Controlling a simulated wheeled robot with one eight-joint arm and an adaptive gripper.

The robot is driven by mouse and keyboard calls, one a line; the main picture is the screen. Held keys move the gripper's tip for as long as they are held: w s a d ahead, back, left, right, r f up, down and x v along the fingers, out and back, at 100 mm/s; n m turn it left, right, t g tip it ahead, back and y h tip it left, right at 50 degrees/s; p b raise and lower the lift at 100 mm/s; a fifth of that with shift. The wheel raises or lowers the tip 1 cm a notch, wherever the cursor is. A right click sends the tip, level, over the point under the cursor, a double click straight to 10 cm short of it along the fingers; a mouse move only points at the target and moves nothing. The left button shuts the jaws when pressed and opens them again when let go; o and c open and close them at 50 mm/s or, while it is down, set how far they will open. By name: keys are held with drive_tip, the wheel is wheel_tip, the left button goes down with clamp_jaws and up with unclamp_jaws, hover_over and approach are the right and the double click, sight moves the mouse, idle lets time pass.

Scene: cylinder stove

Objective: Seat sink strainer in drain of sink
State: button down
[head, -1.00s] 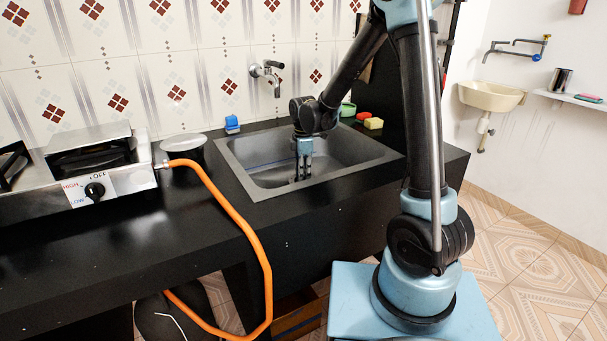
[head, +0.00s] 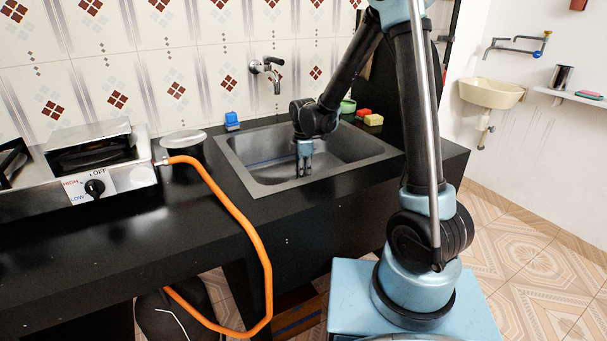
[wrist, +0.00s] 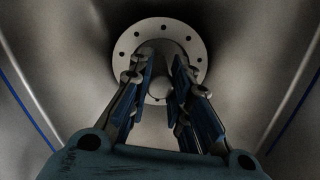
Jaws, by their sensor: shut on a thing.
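The steel sink (head: 262,186) is set into the black counter, and my gripper (head: 304,174) points down inside its basin. In the wrist view my gripper (wrist: 162,76) is shut on a small round grey piece, which I take to be the knob of the sink strainer (wrist: 158,88). Around and behind the fingertips is a pale round metal disc with a ring of small holes (wrist: 125,45). I cannot tell whether this disc is the strainer's rim or the drain's flange. The drain opening is hidden. The strainer cannot be made out in the head view.
A wall tap (head: 270,70) is above the sink's back edge. The stove (head: 85,165) and orange hose (head: 240,225) are at left. Basin walls surround my gripper.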

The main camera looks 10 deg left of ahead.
drive_tip(key=shift+f, duration=0.4)
drive_tip(key=c, duration=1.4)
unclamp_jaws()
wheel_tip(320, 180, up, 12)
drive_tip(key=shift+w+f, duration=0.1)
